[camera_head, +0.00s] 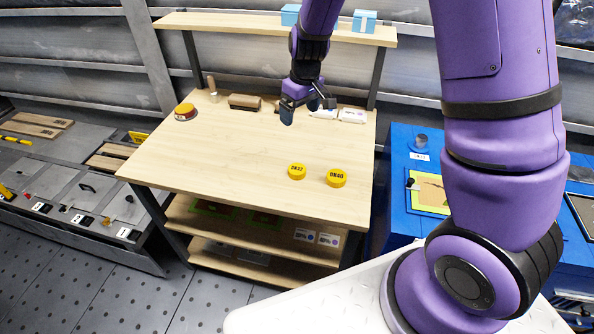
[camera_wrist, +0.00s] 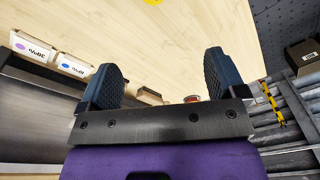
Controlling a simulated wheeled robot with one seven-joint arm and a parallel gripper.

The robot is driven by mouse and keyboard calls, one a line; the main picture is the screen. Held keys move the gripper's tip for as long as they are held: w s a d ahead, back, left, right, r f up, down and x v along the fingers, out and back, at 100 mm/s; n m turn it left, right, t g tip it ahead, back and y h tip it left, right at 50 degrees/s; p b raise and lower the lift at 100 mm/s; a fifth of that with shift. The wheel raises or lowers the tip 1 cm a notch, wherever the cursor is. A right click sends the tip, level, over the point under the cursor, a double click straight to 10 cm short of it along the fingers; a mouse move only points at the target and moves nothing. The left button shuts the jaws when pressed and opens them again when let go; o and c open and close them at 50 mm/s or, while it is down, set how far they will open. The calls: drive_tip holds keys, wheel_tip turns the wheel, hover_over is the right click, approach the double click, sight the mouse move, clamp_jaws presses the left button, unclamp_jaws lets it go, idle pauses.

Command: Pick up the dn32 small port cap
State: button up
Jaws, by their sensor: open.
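The dn32 small port cap (camera_head: 297,171) is a yellow disc with dark lettering, lying flat on the wooden workbench (camera_head: 230,160). A slightly larger yellow DN40 cap (camera_head: 337,178) lies just to its right, apart from it. My gripper (camera_head: 307,108) is above the bench, farther back than both caps. In the wrist view its two dark fingers (camera_wrist: 163,78) are wide apart with nothing between them. A sliver of a yellow cap (camera_wrist: 152,2) shows at the top edge of the wrist view; I cannot tell which cap it is.
A red-and-yellow button (camera_head: 186,111) sits at the left. A shelf (camera_head: 270,27) runs above the back. The bench around the caps is clear. A blue cabinet (camera_head: 400,150) stands right.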

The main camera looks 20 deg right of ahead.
drive_tip(key=n, duration=0.1)
hover_over(296, 168)
drive_tip(key=shift+g+h, duration=0.4)
drive_tip(key=f, duration=1.6)
drive_tip(key=shift+w, duration=0.3)
drive_tip(key=shift+s+f, duration=0.15)
drive_tip(key=shift+f, duration=1.55)
drive_tip(key=shift+s+f, duration=0.1)
drive_tip(key=shift+f, duration=1.55)
drive_tip(key=c, duration=1)
